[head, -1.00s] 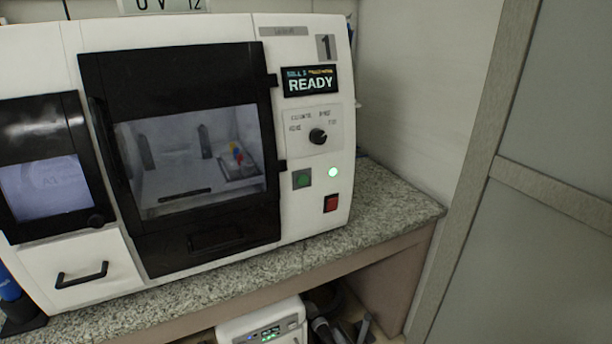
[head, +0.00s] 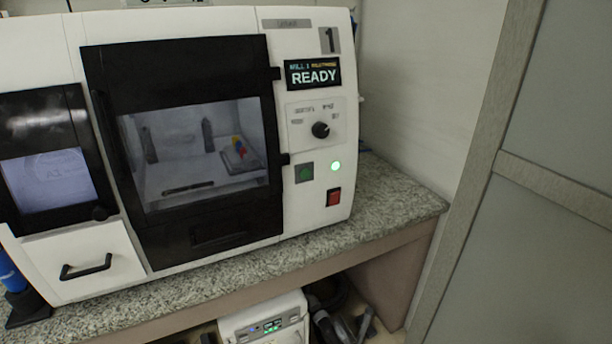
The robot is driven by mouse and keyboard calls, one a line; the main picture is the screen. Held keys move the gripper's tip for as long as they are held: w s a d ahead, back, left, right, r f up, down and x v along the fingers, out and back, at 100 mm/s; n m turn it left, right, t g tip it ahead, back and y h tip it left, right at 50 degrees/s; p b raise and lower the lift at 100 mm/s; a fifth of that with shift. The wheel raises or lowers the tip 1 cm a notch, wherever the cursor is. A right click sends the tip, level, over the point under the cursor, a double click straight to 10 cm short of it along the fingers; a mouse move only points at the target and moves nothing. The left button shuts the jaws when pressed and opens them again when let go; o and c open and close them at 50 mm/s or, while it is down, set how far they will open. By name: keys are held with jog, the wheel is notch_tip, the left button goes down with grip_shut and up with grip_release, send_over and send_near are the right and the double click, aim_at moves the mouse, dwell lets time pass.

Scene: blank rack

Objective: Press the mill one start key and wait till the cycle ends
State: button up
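Mill one (head: 268,217) is a white machine marked "1" on a granite-patterned counter. Its display (head: 313,73) reads READY. A green square key (head: 304,173) sits on its right panel, beside a lit round green light (head: 336,166). A red switch (head: 333,197) is below them, and a black selector knob (head: 320,130) is above. The dark-framed door (head: 180,60) looks shut. Through its window a small fixture with red, yellow and blue parts (head: 238,148) shows. My gripper is not in view.
The counter (head: 395,205) has a bare stretch right of the mill. A wall and a grey panelled door (head: 550,250) stand at the right. Below the counter are a white unit (head: 262,322) and a dark hose. A blue bottle-like object (head: 10,272) stands at the left.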

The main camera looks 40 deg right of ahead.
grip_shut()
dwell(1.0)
